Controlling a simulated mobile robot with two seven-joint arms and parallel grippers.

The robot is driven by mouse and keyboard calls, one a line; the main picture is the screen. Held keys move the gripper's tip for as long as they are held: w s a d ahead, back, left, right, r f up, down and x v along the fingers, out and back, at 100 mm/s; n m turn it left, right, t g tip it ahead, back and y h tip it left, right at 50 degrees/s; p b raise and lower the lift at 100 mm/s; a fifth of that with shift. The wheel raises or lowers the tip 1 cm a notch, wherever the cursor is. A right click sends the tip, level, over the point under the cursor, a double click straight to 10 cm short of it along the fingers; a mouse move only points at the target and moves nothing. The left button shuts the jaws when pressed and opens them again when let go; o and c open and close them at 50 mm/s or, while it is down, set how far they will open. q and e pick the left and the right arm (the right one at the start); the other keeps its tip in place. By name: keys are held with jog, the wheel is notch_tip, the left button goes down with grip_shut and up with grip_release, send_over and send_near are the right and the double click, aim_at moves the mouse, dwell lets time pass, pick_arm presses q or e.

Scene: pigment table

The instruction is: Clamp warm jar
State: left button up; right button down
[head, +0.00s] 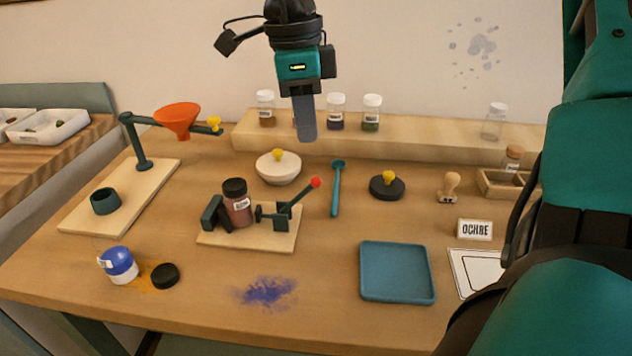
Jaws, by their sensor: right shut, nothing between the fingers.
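The warm jar (238,208), reddish brown with a black lid and a white label, stands upright on the clamp's wooden base (250,239). It stands between a dark fixed block (215,214) at its left and the clamp's pad (259,214) at its right. I cannot tell whether the pad touches the jar. The clamp's lever (298,194) slants up to the right and ends in a red knob (316,182). My right gripper (306,137) points down, shut and empty, above and behind the clamp, apart from it. My left gripper is not in view.
An orange funnel (178,119) on a stand is at the left. A blue tray (397,272) is at the right.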

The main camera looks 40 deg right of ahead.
aim_at(313, 178)
jog(key=f+b, duration=0.1)
jog(key=f, duration=0.1)
jog(key=f+b, duration=0.3)
jog(key=f, duration=0.1)
jog(key=shift+s+d, duration=0.2)
jog(key=shift+d, duration=0.05)
jog(key=shift+f+b, duration=0.35)
jog(key=shift+b, duration=0.05)
jog(key=shift+f, duration=0.15)
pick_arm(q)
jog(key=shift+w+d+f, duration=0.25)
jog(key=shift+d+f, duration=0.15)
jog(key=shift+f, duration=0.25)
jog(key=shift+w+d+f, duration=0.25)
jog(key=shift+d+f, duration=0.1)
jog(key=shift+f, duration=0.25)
